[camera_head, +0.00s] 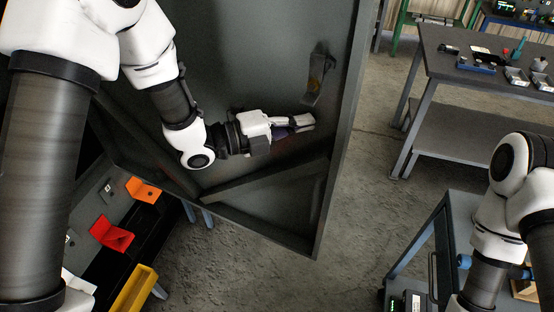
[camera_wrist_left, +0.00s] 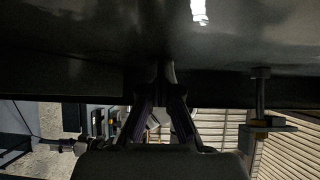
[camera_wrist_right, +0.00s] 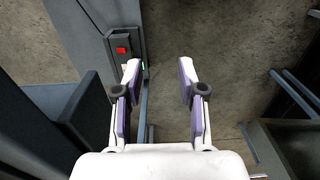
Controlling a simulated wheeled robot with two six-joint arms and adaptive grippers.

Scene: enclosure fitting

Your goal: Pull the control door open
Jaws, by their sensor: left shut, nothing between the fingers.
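The control door (camera_head: 255,75) is a large dark grey panel in the head view, standing swung out from the enclosure with its inner face and a diagonal brace (camera_head: 265,183) showing. A dark latch or handle piece (camera_head: 318,78) sits near its right edge. My left gripper (camera_head: 308,122) is shut and empty, lying across the inner face below that piece. Whether it touches the door is unclear. In the left wrist view the fingers (camera_wrist_left: 160,75) meet near the dark door surface (camera_wrist_left: 90,35). My right gripper (camera_wrist_right: 158,80) is open and empty above the floor.
Orange (camera_head: 144,190), red (camera_head: 111,233) and yellow (camera_head: 135,290) bins are at the lower left. A grey workbench (camera_head: 440,50) with small parts stands at the upper right. A cart (camera_head: 428,240) is at the lower right. Bare floor (camera_head: 365,200) lies right of the door.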

